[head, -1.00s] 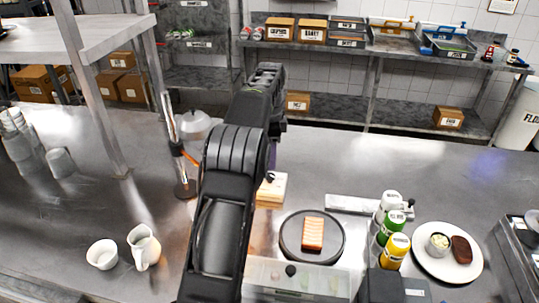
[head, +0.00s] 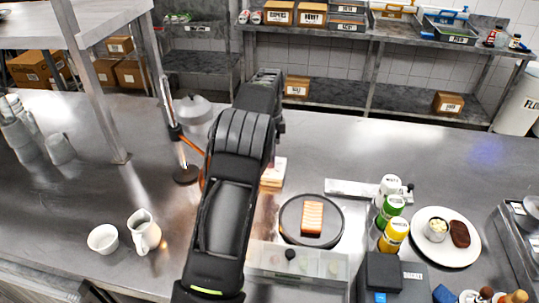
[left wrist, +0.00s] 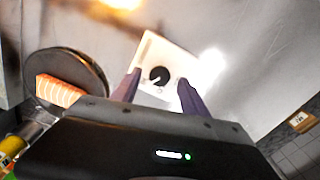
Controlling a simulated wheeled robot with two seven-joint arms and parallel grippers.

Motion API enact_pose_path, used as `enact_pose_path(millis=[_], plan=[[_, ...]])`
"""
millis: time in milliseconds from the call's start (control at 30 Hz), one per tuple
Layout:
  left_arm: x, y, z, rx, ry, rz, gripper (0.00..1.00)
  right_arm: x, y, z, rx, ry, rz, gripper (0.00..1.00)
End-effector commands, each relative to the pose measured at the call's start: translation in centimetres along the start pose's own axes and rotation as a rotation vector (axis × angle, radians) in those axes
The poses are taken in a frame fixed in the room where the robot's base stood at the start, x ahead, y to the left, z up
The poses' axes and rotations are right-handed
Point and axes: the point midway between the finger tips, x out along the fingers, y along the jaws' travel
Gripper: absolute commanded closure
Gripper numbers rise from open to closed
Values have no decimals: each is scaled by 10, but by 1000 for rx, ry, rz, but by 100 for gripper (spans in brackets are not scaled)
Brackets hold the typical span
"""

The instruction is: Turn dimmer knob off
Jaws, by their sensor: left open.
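The dimmer is a pale box with a round black knob (left wrist: 159,76) that carries a white pointer mark. In the left wrist view the knob lies between the two purple fingertips of my left gripper (left wrist: 159,80), which is open. I cannot tell whether the fingers touch the knob. In the head view the dimmer box (head: 275,172) shows only partly beside my left arm, which hides the gripper there. My right gripper is in neither view.
A dark round plate with salmon (head: 312,217) is right of the dimmer. A lamp stand (head: 185,173) is to its left. Bottles (head: 390,232) and a white plate (head: 447,253) are farther right. A jug (head: 144,232) and bowl (head: 103,238) stand front left.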

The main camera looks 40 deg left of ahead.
Motion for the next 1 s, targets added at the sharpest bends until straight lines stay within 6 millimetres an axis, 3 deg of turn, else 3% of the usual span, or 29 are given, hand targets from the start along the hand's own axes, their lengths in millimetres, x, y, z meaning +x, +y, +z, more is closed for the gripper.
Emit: enact_pose_path(millis=[167, 400, 1000], plan=[[12, 0, 0, 0, -1, 0, 48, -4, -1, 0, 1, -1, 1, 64], [13, 0, 0, 0, 0, -1, 48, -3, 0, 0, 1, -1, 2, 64], [12, 0, 0, 0, 0, -1, 96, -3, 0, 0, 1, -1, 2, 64]])
